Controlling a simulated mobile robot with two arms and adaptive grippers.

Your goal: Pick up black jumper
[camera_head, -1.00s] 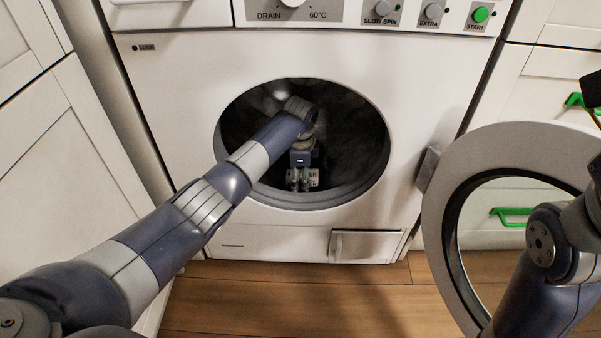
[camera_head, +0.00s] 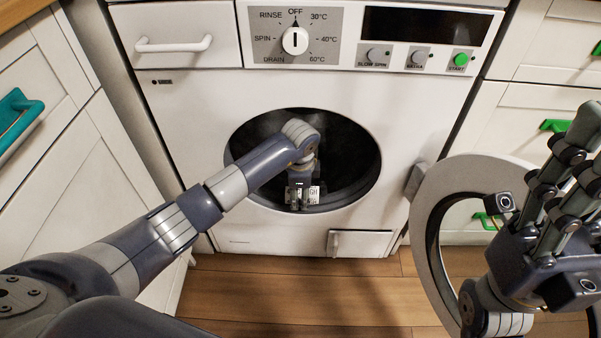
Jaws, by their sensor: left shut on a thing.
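My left gripper (camera_head: 304,204) is at the washing machine's open round drum opening, low and near its front rim, pointing down. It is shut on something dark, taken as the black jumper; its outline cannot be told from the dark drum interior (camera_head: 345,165). My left forearm reaches across the machine's front into the opening. My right gripper (camera_head: 572,165) is raised at the right, in front of the open round door (camera_head: 428,215), away from the drum. Whether its fingers are apart is unclear.
The open door ring stands right of the drum. The control panel with its dial (camera_head: 295,41) is above. White cabinets flank the machine, with a teal handle (camera_head: 15,118) at left and green handles (camera_head: 553,126) at right. Wooden floor (camera_head: 290,295) is clear in front.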

